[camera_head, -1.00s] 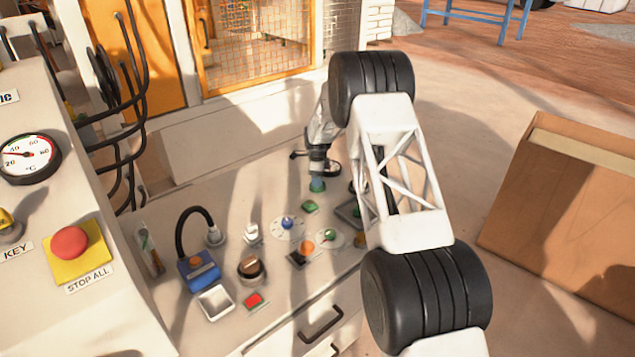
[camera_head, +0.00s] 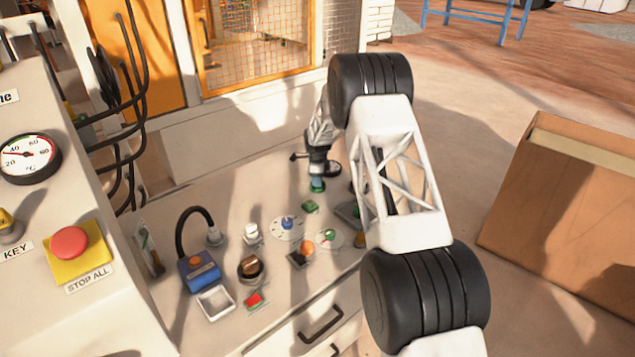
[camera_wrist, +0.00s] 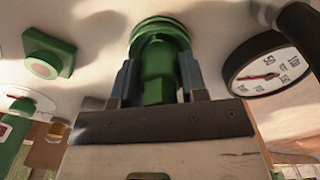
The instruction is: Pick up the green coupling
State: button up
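The green coupling (camera_wrist: 158,75) is in the upper middle of the wrist view, a green hexagonal body with a wider ribbed round collar. In the head view, the green coupling (camera_head: 317,186) stands on the panel top below the end of my arm. My gripper (camera_wrist: 159,78) has one finger on each side of the hexagonal body, very close to it. I cannot tell whether the fingers touch it. In the head view my gripper (camera_head: 317,176) is small, pointing down over the coupling.
A green square button (camera_wrist: 48,52) is left of the coupling in the wrist view, and a round dial gauge (camera_wrist: 268,65) is right of it. In the head view, several knobs and buttons, a blue box (camera_head: 198,271) and a square tray (camera_head: 215,303) stand nearer.

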jog(key=shift+c, duration=0.9)
jog(key=shift+r, duration=0.1)
jog(key=shift+r, duration=1.5)
jog(key=shift+s+r, duration=0.15)
jog(key=shift+r, duration=0.1)
jog(key=s+d, duration=0.1)
jog(key=s, duration=0.4)
jog(key=s+d+r, duration=0.1)
jog(key=s, duration=0.4)
jog(key=s+d, duration=0.2)
jog(key=s, duration=0.3)
jog(key=shift+s+r, duration=0.1)
jog(key=shift+r, duration=0.05)
jog(key=w+a+r, duration=0.2)
jog(key=a+r, duration=0.2)
jog(key=a, duration=0.2)
jog(key=shift+w+r, duration=0.25)
jog(key=shift+w, duration=0.15)
jog(key=shift+f, duration=0.1)
